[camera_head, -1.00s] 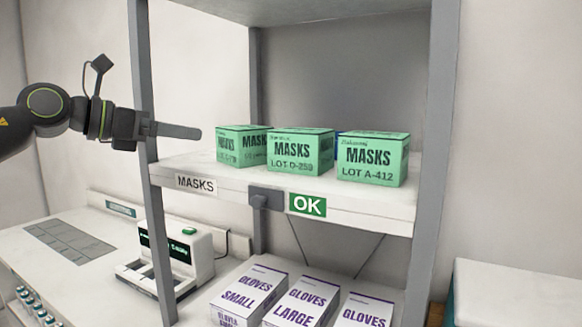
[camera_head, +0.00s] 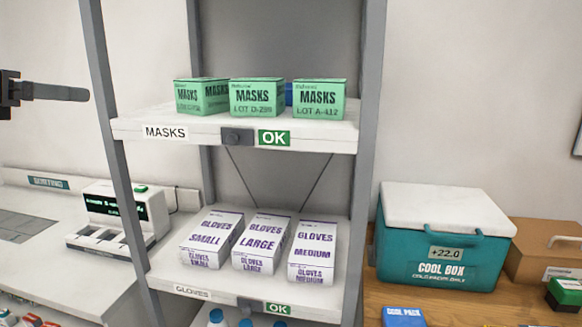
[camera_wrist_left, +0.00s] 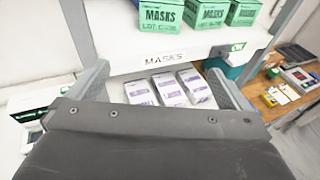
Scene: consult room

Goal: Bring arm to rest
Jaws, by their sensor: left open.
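My left gripper (camera_head: 88,94) comes in at the left edge of the head view, in front of the wall and left of the shelf rack. In the left wrist view its two fingers (camera_wrist_left: 158,85) stand wide apart with nothing between them. Green mask boxes (camera_head: 257,97) stand in a row on the upper shelf (camera_head: 205,131), apart from the gripper. They also show at the top of the left wrist view (camera_wrist_left: 207,12). My right gripper is in no view.
The rack's left post (camera_head: 112,170) stands just right of my gripper. Glove boxes (camera_head: 262,243) stand on the lower shelf. A white device (camera_head: 122,218) sits on the left counter. A teal cool box (camera_head: 440,245) stands on a wooden table at the right.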

